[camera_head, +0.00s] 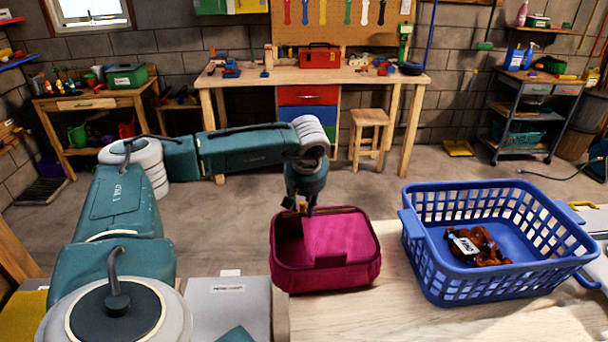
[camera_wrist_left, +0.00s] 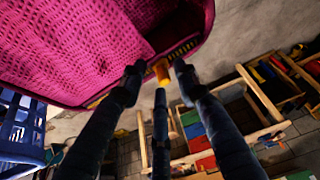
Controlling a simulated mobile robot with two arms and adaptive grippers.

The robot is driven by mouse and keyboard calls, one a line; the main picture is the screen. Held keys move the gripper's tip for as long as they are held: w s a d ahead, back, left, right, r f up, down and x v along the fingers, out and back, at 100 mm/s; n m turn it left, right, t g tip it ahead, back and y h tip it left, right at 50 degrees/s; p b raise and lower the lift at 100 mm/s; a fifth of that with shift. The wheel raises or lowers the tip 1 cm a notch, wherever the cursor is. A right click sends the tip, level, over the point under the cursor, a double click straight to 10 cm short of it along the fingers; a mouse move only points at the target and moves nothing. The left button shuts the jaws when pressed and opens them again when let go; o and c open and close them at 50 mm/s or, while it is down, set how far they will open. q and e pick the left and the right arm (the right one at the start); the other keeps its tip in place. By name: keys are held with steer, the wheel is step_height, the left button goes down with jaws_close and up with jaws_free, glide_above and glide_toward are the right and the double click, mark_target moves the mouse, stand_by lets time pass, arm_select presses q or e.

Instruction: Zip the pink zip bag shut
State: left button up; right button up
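The pink zip bag (camera_head: 325,276) sits on the wooden table, its top open and its dark inside showing at the left. A mesh-like pink panel (camera_head: 336,236) covers part of the opening. My left gripper (camera_head: 302,206) points down at the bag's back rim. In the left wrist view, the bag (camera_wrist_left: 90,45) fills the upper left, with a yellow zipper strip along its edge. An orange pull tab (camera_wrist_left: 162,72) lies between the spread fingertips of the left gripper (camera_wrist_left: 157,78); I see no clear contact. My right gripper is not in view.
A blue laundry basket (camera_head: 438,283) stands just right of the bag, holding a brown item with a white label (camera_head: 476,247). Bare tabletop (camera_head: 365,320) lies in front of the bag. A workbench (camera_head: 315,78) stands at the back wall, beyond open floor.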

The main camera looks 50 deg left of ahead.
arm_select(q)
steer(key=shift+r, duration=0.25)
steer(key=v, duration=1.1)
steer(key=shift+d+r, duration=0.2)
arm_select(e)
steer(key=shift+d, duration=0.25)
arm_select(q)
steer(key=shift+s, duration=0.1)
